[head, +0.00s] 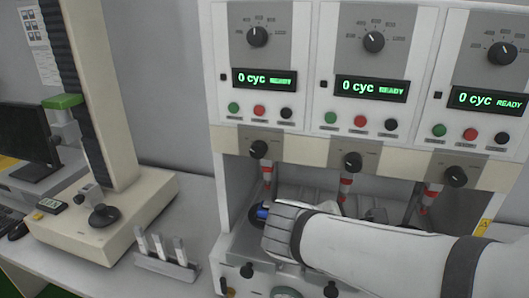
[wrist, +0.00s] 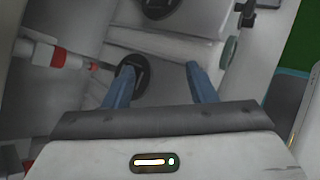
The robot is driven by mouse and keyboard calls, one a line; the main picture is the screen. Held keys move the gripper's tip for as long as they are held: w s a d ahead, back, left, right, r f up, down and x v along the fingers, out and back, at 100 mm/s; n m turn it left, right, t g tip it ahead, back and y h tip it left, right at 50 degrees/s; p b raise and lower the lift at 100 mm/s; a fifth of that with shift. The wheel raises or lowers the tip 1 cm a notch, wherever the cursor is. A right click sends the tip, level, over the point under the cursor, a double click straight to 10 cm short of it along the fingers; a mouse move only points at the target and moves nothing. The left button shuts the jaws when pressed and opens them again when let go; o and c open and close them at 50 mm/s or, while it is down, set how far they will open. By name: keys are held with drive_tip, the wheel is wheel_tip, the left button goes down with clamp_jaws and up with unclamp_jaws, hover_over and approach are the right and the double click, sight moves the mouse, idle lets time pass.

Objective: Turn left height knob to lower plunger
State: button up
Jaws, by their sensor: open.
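The left height knob (head: 258,149) is a black knob on the beige strip under the leftmost display. Below it hangs the left plunger (head: 267,174), a rod with red and white bands. My gripper (head: 262,212) is low in the left bay, below the knob and apart from it. In the wrist view its two blue fingers (wrist: 161,72) are spread with nothing held between them. The red and white plunger (wrist: 45,54) lies left of the fingers there. A black round part (wrist: 132,74) shows behind the left finger. I cannot identify the knob in the wrist view.
The middle knob (head: 352,161) and right knob (head: 455,175) sit along the same strip. My arm crosses in front of the middle and right bays. A small rack (head: 166,262) and a column instrument (head: 105,225) stand on the bench to the left.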

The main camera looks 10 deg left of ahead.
drive_tip(key=w+a+r+n+t+y, duration=0.1)
drive_tip(key=w+a+r+n+t, duration=0.1)
drive_tip(key=a+r+n+t, duration=0.45)
drive_tip(key=n+t+y, duration=0.4)
drive_tip(key=n, duration=0.4)
approach(256, 153)
drive_tip(key=w, duration=0.6)
drive_tip(key=w+d+p, duration=0.1)
drive_tip(key=w, duration=0.1)
drive_tip(key=shift+w+r, duration=0.1)
drive_tip(key=shift+w, duration=0.25)
